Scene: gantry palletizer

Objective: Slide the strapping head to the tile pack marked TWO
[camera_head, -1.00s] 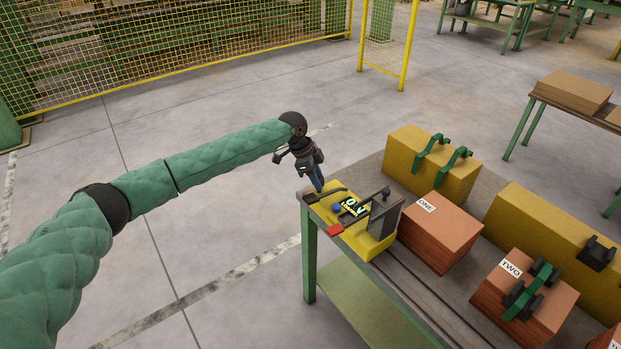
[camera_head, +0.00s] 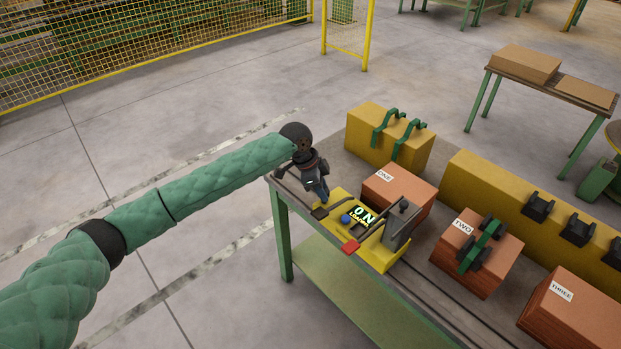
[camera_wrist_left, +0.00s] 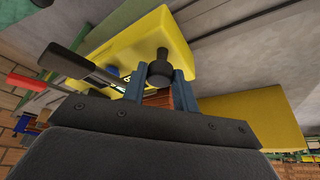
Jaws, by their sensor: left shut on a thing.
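The strapping head is a yellow carriage (camera_head: 391,259) with a grey upright block, a blue button, a red tab and a display reading "0 N LOADED". It sits on the table rail, its block between tile packs ONE (camera_head: 412,194) and TWO (camera_head: 480,268), nearer ONE. Pack TWO is reddish, with a green, black-padded clamp (camera_head: 481,244) on top. My left gripper (camera_head: 321,194) is at the carriage's near-left end. In the left wrist view its blue fingers close around a dark knob (camera_wrist_left: 159,72). The fingertip contact is partly hidden. My right gripper is not in view.
Pack THREE (camera_head: 567,312) lies farther right along the rail. Yellow blocks (camera_head: 365,135) stand behind the packs, one with green handles. Dark rails (camera_head: 432,297) run along the table front. A side table with cardboard stands at the back right. Floor left of the table is clear.

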